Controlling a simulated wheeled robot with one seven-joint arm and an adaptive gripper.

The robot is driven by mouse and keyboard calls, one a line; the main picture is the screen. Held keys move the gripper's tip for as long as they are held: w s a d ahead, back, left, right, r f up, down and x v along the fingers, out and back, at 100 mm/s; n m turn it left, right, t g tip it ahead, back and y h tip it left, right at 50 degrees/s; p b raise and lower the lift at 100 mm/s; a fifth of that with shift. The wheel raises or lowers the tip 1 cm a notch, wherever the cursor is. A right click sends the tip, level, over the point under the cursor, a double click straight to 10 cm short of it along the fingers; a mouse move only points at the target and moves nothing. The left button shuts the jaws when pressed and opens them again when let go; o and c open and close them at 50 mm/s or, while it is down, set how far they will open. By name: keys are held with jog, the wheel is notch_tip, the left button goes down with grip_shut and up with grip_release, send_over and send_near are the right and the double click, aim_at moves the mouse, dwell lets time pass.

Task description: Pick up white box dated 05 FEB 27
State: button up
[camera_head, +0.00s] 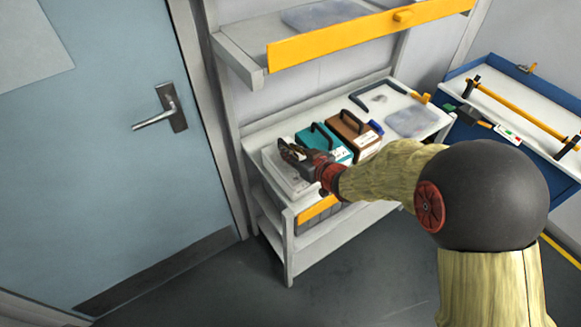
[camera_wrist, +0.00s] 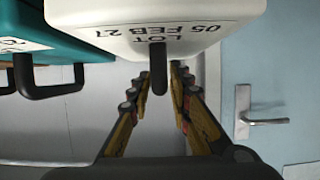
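The white box (camera_head: 283,178) stands at the left end of the shelf unit's middle shelf, partly hidden by my gripper in the head view. In the wrist view the white box (camera_wrist: 150,30) appears upside down, with the print "LOT 05 FEB 27" on its face. Its black handle (camera_wrist: 158,70) points toward the wrist camera. My gripper (camera_wrist: 161,72) is open, with its fingers on either side of the handle and narrow gaps showing. In the head view my gripper (camera_head: 292,152) is at the top of the white box.
A teal box (camera_head: 335,151) stands right beside the white box, and a brown box (camera_head: 367,139) beyond it. Clear pouches (camera_head: 408,122) lie farther right. An upper shelf with a yellow edge (camera_head: 345,40) hangs above. A blue door (camera_head: 110,150) is at left.

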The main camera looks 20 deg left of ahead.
grip_shut()
dwell(0.8)
jog(key=shift+w+r, duration=0.1)
jog(key=shift+r, duration=0.1)
